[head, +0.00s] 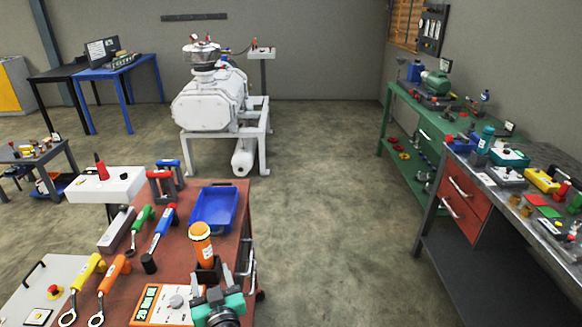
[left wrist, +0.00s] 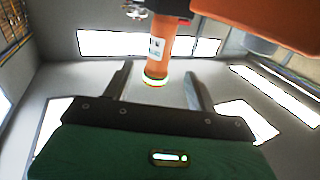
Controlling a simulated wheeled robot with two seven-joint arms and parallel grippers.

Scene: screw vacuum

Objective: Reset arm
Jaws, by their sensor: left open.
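My left gripper (head: 218,272) shows at the bottom of the head view, over the front of the red-topped workbench (head: 178,255). Its teal body is at the lower edge, and its two grey fingers point away, spread apart with nothing held. In the left wrist view the gripper (left wrist: 157,74) is open too. An orange cylindrical tool (head: 201,243) with a pale ringed end stands in a dark holder just beyond the fingers. It also appears in the left wrist view (left wrist: 158,45), in line with the finger gap; contact cannot be told. My right gripper is not in view.
A blue tray (head: 214,208), several wrenches and an orange meter box (head: 163,304) crowd the workbench. A white vacuum pump (head: 210,100) stands on a frame behind. A green bench (head: 425,125) and a cluttered grey bench are at right. The floor between is clear.

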